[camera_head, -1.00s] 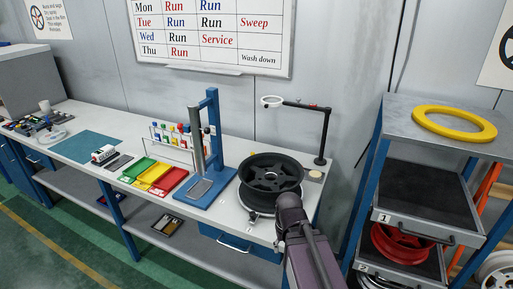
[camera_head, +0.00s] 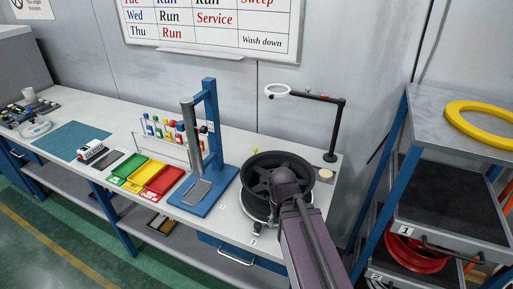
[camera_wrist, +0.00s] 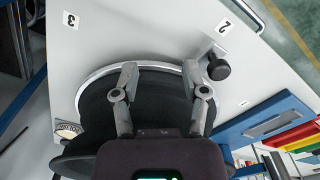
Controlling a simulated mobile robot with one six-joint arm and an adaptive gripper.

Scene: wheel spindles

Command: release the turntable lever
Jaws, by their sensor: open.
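The turntable shows as a silver rim (camera_wrist: 98,76) under a black wheel (camera_wrist: 98,108) in the wrist view. The lever, a short metal arm with a black knob (camera_wrist: 218,69), sticks out at the rim, right of my gripper. My gripper (camera_wrist: 160,72) is open and empty, its fingers over the wheel's edge, the right finger close beside the lever. I cannot tell whether they touch.
A blue press stand (camera_head: 211,130) is left of the wheel, with red, yellow and green trays (camera_head: 165,180) beyond it. A ring lamp on a black arm (camera_head: 318,98) stands behind. A shelf rack (camera_head: 440,135) with a yellow ring (camera_head: 462,118) is at right.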

